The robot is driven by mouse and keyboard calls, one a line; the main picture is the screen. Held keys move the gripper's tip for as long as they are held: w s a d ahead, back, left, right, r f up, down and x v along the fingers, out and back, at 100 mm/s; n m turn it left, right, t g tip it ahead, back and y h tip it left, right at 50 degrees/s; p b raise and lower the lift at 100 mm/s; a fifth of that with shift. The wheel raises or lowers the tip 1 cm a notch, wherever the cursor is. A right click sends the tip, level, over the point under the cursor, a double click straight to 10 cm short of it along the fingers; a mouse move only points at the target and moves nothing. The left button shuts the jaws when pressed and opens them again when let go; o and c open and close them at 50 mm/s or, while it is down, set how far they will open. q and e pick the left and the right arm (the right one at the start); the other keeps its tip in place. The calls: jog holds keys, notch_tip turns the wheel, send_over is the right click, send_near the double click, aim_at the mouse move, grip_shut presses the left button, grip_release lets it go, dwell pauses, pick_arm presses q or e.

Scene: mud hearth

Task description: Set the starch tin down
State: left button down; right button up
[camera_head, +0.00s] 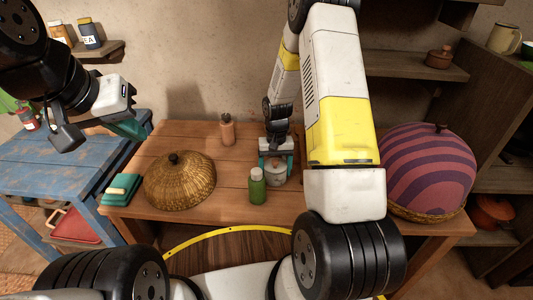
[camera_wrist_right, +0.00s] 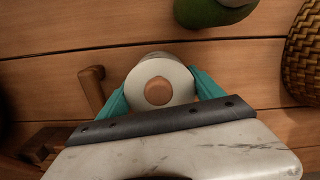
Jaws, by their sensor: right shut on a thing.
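The starch tin (camera_head: 275,177) is a small pale tin with a light lid and a brown knob. In the right wrist view its white lid (camera_wrist_right: 143,76) shows from above, between teal fingers. My right gripper (camera_head: 276,160) is shut on the tin. The tin is upright, at or very near the top of the wooden table (camera_head: 215,222); I cannot tell whether its base touches. My left gripper (camera_head: 130,129) is away at the left, near the blue table; its teal finger part shows, but not the gap between fingers.
A green bottle (camera_head: 257,188) stands close beside the tin. A terracotta bottle (camera_head: 227,130) stands behind, left. A woven dome (camera_head: 180,182) and green boxes (camera_head: 122,189) are on the left, a purple-striped dome (camera_head: 427,168) on the right. Bare wood lies between the woven dome and the green bottle.

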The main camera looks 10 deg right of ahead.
jog(key=shift+f, duration=0.15)
jog(key=o, duration=2)
